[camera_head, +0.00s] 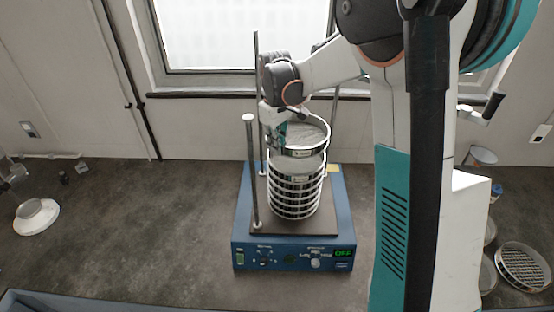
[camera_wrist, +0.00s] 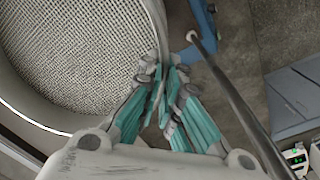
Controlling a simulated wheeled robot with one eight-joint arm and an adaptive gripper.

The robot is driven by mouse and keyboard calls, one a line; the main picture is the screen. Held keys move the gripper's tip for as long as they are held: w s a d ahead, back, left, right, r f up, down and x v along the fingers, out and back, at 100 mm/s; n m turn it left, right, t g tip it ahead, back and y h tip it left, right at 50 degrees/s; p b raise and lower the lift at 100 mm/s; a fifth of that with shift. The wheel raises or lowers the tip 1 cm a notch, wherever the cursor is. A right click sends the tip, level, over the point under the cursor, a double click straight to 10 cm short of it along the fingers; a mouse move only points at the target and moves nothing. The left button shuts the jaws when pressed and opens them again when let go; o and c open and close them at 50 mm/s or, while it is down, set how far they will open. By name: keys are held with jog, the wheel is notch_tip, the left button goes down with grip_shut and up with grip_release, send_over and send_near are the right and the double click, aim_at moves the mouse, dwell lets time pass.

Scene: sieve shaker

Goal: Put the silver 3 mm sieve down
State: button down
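My gripper (camera_head: 281,130) is shut on the rim of a silver sieve (camera_head: 305,136) and holds it above the sieve stack (camera_head: 296,192). The stack stands on the dark plate of the blue sieve shaker (camera_head: 244,243), and its open top shows below the held sieve. In the wrist view my fingers (camera_wrist: 168,75) pinch the wall of the held sieve (camera_wrist: 75,60), whose woven mesh fills the upper left. The sieve's size label is too small to read.
Upright shaker rods stand close to the held sieve, one at front left (camera_head: 252,180). A round sieve (camera_head: 523,266) lies on the bench at far right, and a white dish (camera_head: 37,217) is at far left. The bench (camera_head: 150,220) left of the shaker is clear.

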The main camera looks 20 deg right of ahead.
notch_tip(320, 180, down, 7)
jog(key=shift+r, duration=0.2)
dwell(0.3)
jog(key=c, duration=1.8)
grip_release()
jog(key=shift+f, duration=0.1)
